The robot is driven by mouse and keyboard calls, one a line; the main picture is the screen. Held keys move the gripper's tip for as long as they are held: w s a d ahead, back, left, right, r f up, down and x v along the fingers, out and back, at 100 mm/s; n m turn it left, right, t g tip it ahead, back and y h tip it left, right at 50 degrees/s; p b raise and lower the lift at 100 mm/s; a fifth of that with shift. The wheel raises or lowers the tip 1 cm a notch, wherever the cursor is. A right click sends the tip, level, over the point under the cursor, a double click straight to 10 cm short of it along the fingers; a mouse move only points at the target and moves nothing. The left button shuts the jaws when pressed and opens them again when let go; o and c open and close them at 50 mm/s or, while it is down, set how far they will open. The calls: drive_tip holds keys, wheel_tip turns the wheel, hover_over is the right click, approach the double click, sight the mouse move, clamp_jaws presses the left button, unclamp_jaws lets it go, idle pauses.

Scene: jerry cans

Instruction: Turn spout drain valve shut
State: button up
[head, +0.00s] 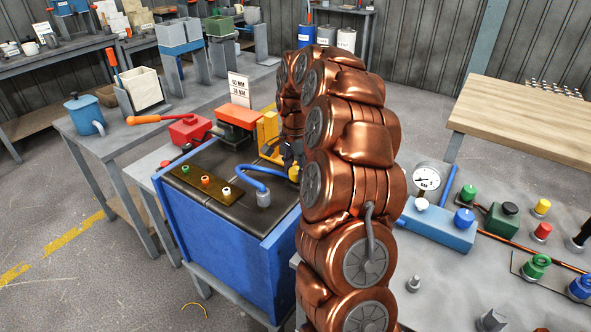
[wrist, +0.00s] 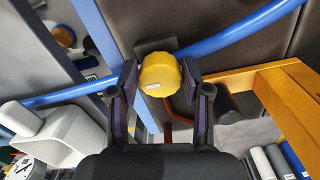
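A yellow ribbed knob (wrist: 159,74) with a small white label sits in front of a blue pipe in the wrist view. My gripper (wrist: 159,76) has one finger on each side of it, and both pads appear to meet its sides, so it looks shut on the knob. In the head view, a small part of the yellow knob (head: 294,172) shows by the end of a curved blue pipe (head: 245,171) over the blue cabinet (head: 225,202). My copper arm hides most of my gripper there. I cannot see any open or shut marking on the knob.
A yellow-orange bracket (head: 267,133) stands close behind the knob; its orange bar (wrist: 285,85) lies right of my gripper in the wrist view. A red can (head: 190,130) and a sign (head: 239,89) are farther back. A bench with a gauge (head: 427,177) is at right.

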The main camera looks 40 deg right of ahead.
drive_tip(key=c, duration=0.7)
drive_tip(key=shift+o, duration=0.2)
drive_tip(key=shift+n, duration=0.3)
drive_tip(key=n, duration=0.3)
drive_tip(key=shift+n, duration=0.3)
drive_tip(key=n, duration=0.4)
drive_tip(key=shift+n, duration=0.3)
drive_tip(key=n, duration=0.4)
drive_tip(key=shift+s+d+r, duration=0.1)
drive_tip(key=n+p, duration=0.1)
drive_tip(key=n, duration=0.4)
drive_tip(key=shift+d, duration=0.1)
